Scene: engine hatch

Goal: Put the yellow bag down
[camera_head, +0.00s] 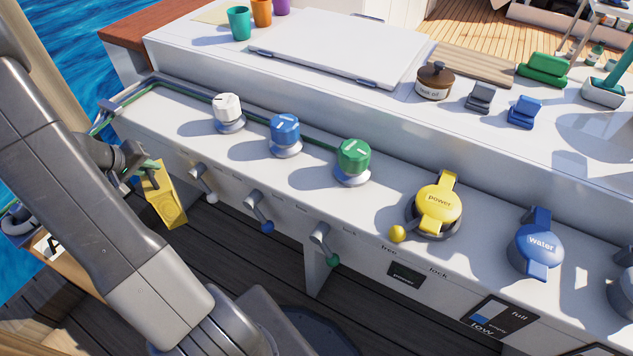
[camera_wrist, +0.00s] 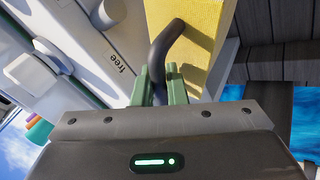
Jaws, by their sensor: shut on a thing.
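The yellow bag (camera_head: 164,197) is a flat yellow, box-like thing in the head view. It hangs from my gripper (camera_head: 143,168), left of the white console and over the dark deck. In the wrist view the yellow bag (camera_wrist: 190,27) fills the upper middle, and its dark curved handle (camera_wrist: 165,45) passes between the green fingers of my gripper (camera_wrist: 162,85). The gripper is shut on this handle. The underside of the bag is hidden in the wrist view.
The white console (camera_head: 300,205) carries white, blue and green knobs, a yellow power switch (camera_head: 439,203) and a blue water switch (camera_head: 536,246). Small levers, such as the blue-tipped one (camera_head: 261,213), stick out of its front. Dark planks (camera_head: 225,240) lie below. Blue water shows at the left.

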